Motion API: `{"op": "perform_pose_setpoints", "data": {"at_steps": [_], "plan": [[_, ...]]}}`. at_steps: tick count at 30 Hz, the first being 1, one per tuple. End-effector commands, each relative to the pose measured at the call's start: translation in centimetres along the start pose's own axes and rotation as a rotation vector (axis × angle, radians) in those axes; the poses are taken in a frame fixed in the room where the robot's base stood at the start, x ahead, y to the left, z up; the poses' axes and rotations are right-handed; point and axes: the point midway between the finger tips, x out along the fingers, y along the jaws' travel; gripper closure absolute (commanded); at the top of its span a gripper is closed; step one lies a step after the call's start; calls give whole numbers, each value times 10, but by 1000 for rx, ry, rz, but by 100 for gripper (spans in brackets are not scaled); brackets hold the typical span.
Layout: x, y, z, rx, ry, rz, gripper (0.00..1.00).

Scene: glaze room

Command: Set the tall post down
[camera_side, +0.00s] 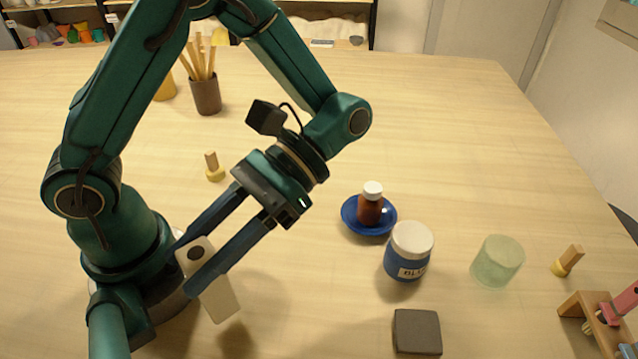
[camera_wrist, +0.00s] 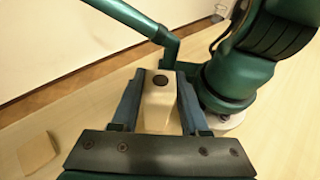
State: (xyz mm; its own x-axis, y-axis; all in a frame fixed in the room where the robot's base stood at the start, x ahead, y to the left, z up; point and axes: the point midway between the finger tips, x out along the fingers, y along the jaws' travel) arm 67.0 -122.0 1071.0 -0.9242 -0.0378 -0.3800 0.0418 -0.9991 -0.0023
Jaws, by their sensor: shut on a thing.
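The tall post (camera_side: 220,298) is a pale cream block with a dark round spot on its upper end. My gripper (camera_side: 186,266) is shut on it near its top, with one finger on each side. The post leans slightly in the side view, and its lower end hangs below the fingers near the table. I cannot tell whether it touches the table. In the wrist view the post (camera_wrist: 158,105) sits between the two fingers with the dark spot facing the camera. Its lower part is hidden there.
A blue saucer (camera_side: 350,217) holds a brown bottle (camera_side: 369,210). A blue labelled jar (camera_side: 405,262), a green translucent cup (camera_side: 498,262), a dark grey block (camera_side: 417,331) and a wooden rack (camera_side: 584,308) stand right. A small peg (camera_side: 213,167) stands behind my gripper. My base is close left.

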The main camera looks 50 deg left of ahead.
Motion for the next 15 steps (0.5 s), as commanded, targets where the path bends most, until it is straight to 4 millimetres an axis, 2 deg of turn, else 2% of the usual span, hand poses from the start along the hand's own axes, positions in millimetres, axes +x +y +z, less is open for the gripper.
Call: {"op": "perform_pose_setpoints", "data": {"at_steps": [3,9,12,15], "plan": [[-13,35,15,-98,5,246,100],[-56,76,27,-228,5,564,100],[-76,81,22,-271,1,662,100],[-79,77,15,-282,-1,684,100]]}}
